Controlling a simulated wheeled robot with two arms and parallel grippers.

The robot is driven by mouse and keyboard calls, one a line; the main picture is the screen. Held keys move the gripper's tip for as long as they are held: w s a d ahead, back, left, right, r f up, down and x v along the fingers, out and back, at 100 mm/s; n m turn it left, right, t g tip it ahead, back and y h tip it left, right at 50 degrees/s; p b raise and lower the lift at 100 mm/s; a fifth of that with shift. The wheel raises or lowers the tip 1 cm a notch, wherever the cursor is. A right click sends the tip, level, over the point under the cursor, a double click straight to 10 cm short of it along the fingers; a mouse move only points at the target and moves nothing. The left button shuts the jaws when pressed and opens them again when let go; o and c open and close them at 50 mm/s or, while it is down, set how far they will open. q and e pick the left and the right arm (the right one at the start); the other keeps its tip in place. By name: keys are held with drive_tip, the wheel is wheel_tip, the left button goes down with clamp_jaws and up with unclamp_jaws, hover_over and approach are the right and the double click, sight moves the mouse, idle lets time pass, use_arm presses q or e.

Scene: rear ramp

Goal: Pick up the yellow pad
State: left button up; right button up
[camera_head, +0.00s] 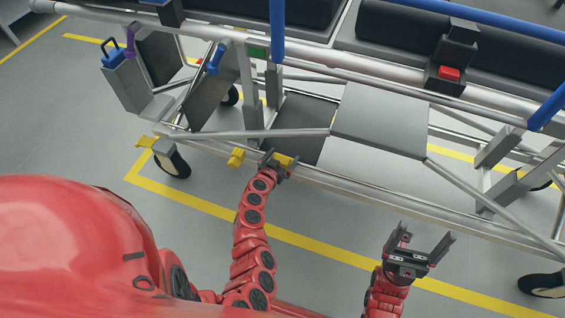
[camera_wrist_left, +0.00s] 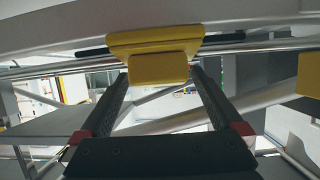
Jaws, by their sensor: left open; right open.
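A yellow pad (camera_head: 284,160) sits at the lower rail of the wheeled stretcher frame. In the left wrist view the yellow pad (camera_wrist_left: 157,67) has a wide upper plate and a smaller block in front. My left gripper (camera_head: 278,158) is at this pad. In the wrist view its open fingers (camera_wrist_left: 160,82) point at the pad, one tip near each side of the block; I cannot tell whether they touch it. My right gripper (camera_head: 424,240) is open and empty, in front of the frame at the lower right.
A second yellow piece (camera_head: 236,157) is just left of my left gripper, and another (camera_head: 147,141) is by the left caster wheel (camera_head: 172,163). A yellow part (camera_wrist_left: 310,76) shows at the wrist view's right edge. The metal rail (camera_head: 400,210) runs behind my right gripper.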

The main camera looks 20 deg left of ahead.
use_arm(q)
drive_tip(key=shift+c, duration=0.2)
drive_tip(key=c, duration=1.2)
